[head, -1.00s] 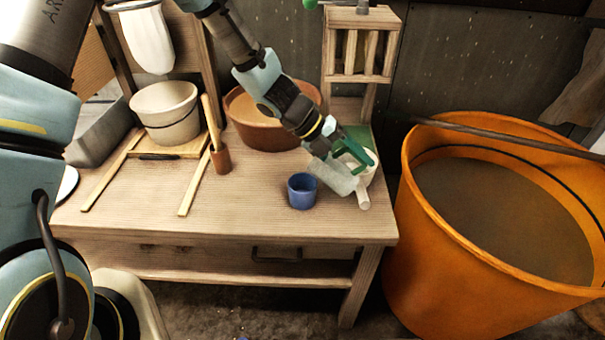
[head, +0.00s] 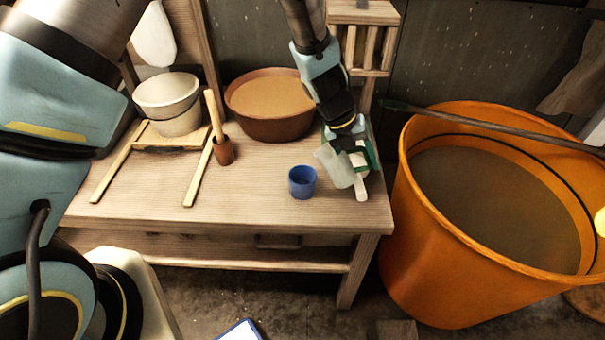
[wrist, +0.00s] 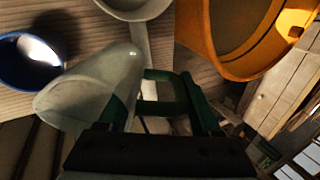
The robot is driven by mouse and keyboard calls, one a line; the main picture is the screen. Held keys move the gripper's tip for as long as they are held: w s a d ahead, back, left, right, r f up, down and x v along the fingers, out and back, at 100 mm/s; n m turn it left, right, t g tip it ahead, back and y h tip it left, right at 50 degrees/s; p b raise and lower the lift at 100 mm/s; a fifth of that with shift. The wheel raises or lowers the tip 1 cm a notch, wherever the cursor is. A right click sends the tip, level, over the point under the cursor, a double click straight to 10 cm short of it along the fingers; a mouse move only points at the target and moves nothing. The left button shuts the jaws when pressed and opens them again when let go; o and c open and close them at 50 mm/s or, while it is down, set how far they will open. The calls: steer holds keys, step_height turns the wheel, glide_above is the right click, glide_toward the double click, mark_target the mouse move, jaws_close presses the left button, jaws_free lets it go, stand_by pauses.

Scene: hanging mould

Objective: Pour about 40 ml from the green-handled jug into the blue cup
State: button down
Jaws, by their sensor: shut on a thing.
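My gripper (head: 350,150) is shut on the green handle (wrist: 165,92) of the translucent, whitish jug (head: 334,166). The jug is tilted, its body leaning to the left, just right of and slightly behind the blue cup. In the wrist view the jug body (wrist: 95,88) points toward the cup and appears apart from it. The blue cup (head: 302,182) stands upright on the table; its open top also shows in the wrist view (wrist: 28,62), with a pale spot inside. No stream is visible, and the liquid levels cannot be told.
A white handled vessel (head: 361,188) is close by the jug on the right. A brown basin (head: 272,128) stands behind. A pale bucket (head: 168,105) and wooden-handled tool (head: 215,118) are at left. An orange tub (head: 425,240) stands right of the table (head: 250,215). The table's front is clear.

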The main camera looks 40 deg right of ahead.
steer(key=shift+s+d+r+t+y, duration=0.3)
steer(key=shift+s+d+t+y, duration=0.25)
steer(key=shift+t+y, duration=0.4)
steer(key=shift+w+f+t+y, duration=0.1)
steer(key=shift+f+t+y, duration=0.05)
steer(key=shift+t+y, duration=0.1)
steer(key=shift+d+r+t, duration=0.1)
steer(key=shift+r+t, duration=0.1)
steer(key=shift+t, duration=0.1)
steer(key=shift+f+y, duration=0.15)
steer(key=shift+y, duration=0.15)
steer(key=shift+r+t, duration=0.2)
steer(key=shift+t, duration=0.1)
stand_by(2.4)
